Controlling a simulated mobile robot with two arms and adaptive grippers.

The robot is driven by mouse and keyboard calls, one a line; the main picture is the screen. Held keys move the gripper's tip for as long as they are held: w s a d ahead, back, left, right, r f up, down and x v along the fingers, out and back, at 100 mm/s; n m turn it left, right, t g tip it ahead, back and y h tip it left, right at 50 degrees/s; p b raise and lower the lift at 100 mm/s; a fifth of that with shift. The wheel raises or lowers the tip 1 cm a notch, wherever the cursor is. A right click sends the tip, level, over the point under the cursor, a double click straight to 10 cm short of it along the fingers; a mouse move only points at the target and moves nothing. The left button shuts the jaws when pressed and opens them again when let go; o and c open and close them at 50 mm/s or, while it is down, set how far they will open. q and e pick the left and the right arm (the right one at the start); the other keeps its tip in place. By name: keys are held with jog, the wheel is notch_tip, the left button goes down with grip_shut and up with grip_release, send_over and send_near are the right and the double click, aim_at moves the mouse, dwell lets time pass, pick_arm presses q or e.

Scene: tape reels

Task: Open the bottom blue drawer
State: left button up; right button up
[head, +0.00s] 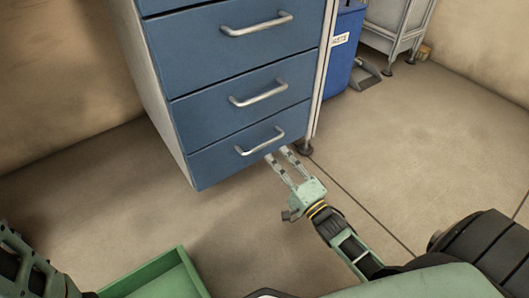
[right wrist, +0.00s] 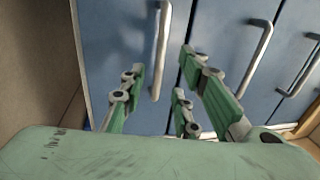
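The bottom blue drawer (head: 215,163) is the lowest front of the cabinet in the head view and looks flush with the fronts above it. Its silver bar handle (head: 260,143) runs across it. In the right wrist view the picture is turned, and this drawer (right wrist: 110,45) is at the left with its handle (right wrist: 161,50) upright. My right gripper (head: 277,156) is open and empty, its fingertips just below and in front of the handle. In the right wrist view the handle shows between the fingers (right wrist: 161,68); contact cannot be told. My left gripper is not in view.
More blue drawers with silver handles (head: 258,93) are stacked above. A blue bin (head: 343,50) with a white label stands right of the cabinet, near a metal rack (head: 392,25). A caster (head: 305,149) is at the cabinet's corner. The floor (head: 440,130) to the right is clear.

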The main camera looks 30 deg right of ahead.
aim_at(264, 143)
jog(key=b+x, duration=0.3)
jog(key=x, duration=0.4)
jog(key=shift+f+b, duration=0.1)
jog(key=shift+b, duration=0.3)
jog(key=shift+w, duration=0.3)
jog(key=shift+c, duration=0.5)
grip_shut()
